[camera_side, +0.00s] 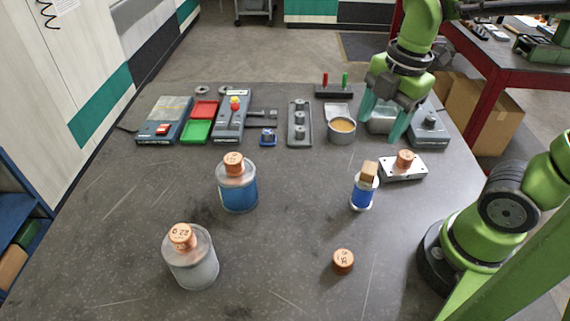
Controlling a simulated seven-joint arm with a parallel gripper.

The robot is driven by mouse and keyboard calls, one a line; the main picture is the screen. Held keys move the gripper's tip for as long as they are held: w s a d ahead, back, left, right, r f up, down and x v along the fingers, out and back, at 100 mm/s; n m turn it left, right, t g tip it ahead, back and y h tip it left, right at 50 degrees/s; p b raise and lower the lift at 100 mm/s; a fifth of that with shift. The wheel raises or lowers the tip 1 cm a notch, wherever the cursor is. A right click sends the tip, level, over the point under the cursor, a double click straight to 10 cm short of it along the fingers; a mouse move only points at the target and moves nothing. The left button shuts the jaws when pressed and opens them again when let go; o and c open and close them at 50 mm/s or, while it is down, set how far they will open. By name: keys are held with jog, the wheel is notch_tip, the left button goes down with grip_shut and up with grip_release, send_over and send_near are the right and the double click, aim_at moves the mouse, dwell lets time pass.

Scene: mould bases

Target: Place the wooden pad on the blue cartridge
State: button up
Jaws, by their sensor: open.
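The blue cartridge (361,197) is a small upright cylinder with pale ends, right of the table's middle. The wooden pad (369,171) is a tan block that sits on the cartridge's top, a little toward its right side; whether it lies flat is hard to tell. My gripper (381,131) points down with its teal fingers apart and nothing visible between them. In the picture it is above and beyond the pad, near the metal bowl, and clear of the pad.
A silver plate with a copper plug (404,160) is right of the cartridge. A metal bowl (341,130) and devices line the back. A blue jar (238,191), a clear jar (192,263) and a loose copper plug (343,261) stand forward. The table's front middle is clear.

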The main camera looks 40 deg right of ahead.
jog(key=r+m+t, duration=0.1)
jog(key=m+t, duration=0.1)
jog(key=m, duration=0.5)
jog(key=a+r+m+t+y, duration=0.1)
jog(key=m+t, duration=0.1)
jog(key=m, duration=0.5)
jog(key=r+m+t, duration=0.1)
jog(key=m+t, duration=0.1)
jog(key=m, duration=0.5)
jog(key=shift+s+a+r, duration=0.1)
jog(key=shift+s+a, duration=0.05)
jog(key=shift+a, duration=0.05)
